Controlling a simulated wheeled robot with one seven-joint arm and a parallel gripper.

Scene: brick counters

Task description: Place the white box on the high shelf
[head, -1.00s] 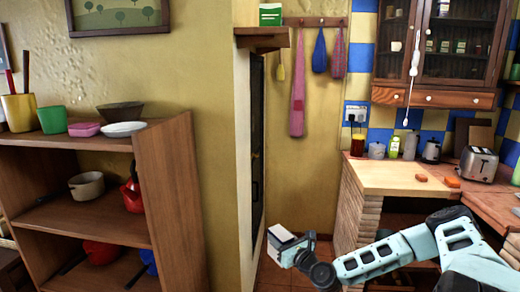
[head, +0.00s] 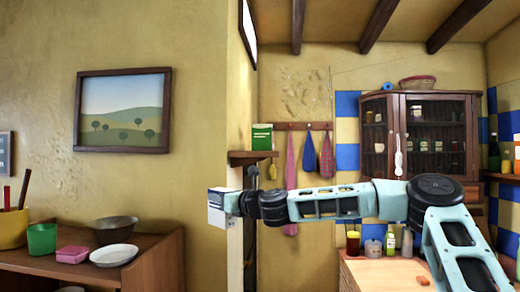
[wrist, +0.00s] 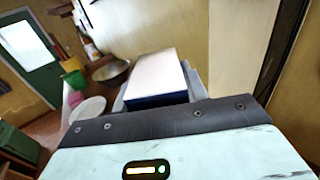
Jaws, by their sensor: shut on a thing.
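The white box (wrist: 155,72) has a pale top and a dark blue side. It sits between the grey fingers of my gripper (wrist: 158,92), which is shut on it. In the head view my gripper (head: 222,208) is at the end of the raised arm, near the wall corner, with the box (head: 217,193) partly hidden by it. The high shelf (head: 240,160) is a small wooden wall shelf above and to the right of the gripper in the picture. A green and white box (head: 262,138) stands on it.
A wooden bookcase (head: 150,262) at lower left holds bowls, a white plate (head: 114,255) and cups. Hanging cloths (head: 309,152) are on a rack right of the shelf. A glass-door cabinet (head: 432,135) is at right. A picture (head: 123,110) hangs on the left wall.

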